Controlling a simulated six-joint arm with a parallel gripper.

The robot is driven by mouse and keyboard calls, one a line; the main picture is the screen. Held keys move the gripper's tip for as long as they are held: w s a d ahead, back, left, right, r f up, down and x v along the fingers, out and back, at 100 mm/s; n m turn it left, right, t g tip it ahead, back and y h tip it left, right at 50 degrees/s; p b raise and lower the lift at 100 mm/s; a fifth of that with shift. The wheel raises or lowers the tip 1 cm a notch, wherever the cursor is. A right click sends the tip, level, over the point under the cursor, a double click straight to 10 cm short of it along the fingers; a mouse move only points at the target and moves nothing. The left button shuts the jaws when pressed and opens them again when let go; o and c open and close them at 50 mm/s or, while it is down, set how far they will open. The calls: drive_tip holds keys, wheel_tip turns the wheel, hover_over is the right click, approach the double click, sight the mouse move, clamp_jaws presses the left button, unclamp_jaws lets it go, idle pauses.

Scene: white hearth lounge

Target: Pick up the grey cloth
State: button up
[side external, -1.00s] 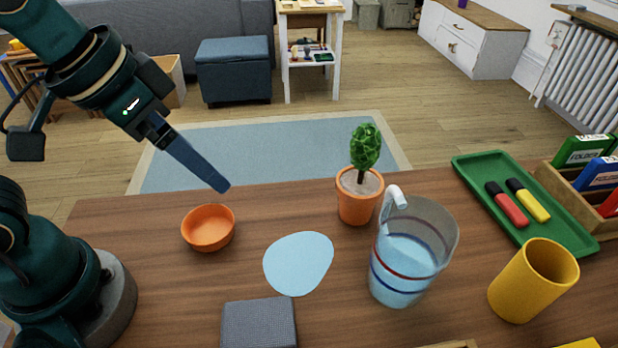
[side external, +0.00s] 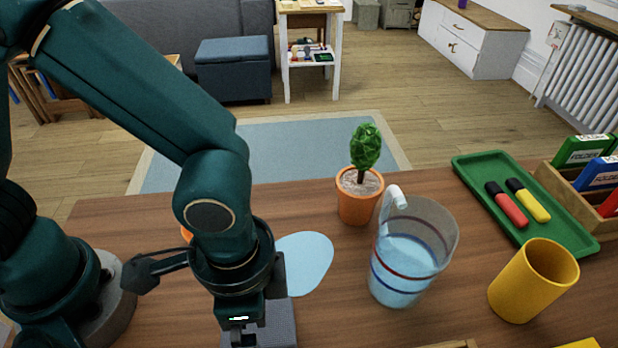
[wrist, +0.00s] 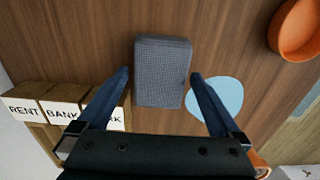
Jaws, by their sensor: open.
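The grey cloth (wrist: 162,72) is a folded, finely patterned block lying on the wooden table. In the side view the cloth (side external: 281,325) is partly covered by my arm. My gripper (wrist: 160,82) is open in the wrist view, with one dark blue finger to each side of the cloth's near part. How high the fingers are above the table I cannot tell. In the side view my gripper's fingers are mostly hidden.
A light blue flat patch (side external: 306,262) lies beside the cloth, near a water jug (side external: 402,275) and potted plant (side external: 358,205). An orange bowl (wrist: 296,30) is at upper right in the wrist view. Labelled boxes (wrist: 66,105) stand at left there. A yellow cup (side external: 515,290) stands right.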

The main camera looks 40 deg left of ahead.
drive_tip(key=shift+f, duration=1.1)
drive_tip(key=c, duration=1.1)
drive_tip(key=shift+r, duration=0.15)
drive_tip(key=shift+r, duration=0.55)
drive_tip(key=r, duration=0.3)
drive_tip(key=shift+w+a+r, duration=0.2)
drive_tip(key=shift+w+a, duration=0.1)
drive_tip(key=shift+a, duration=0.1)
drive_tip(key=w+a+r, duration=0.1)
drive_tip(key=a+r, duration=0.1)
drive_tip(key=a, duration=0.1)
drive_tip(key=w+a+r, duration=0.2)
drive_tip(key=a, duration=0.1)
drive_tip(key=w+a+r, duration=0.1)
drive_tip(key=a+r, duration=0.1)
drive_tip(key=a, duration=0.1)
drive_tip(key=shift+w+a+r, duration=0.15)
drive_tip(key=shift+w+a, duration=0.2)
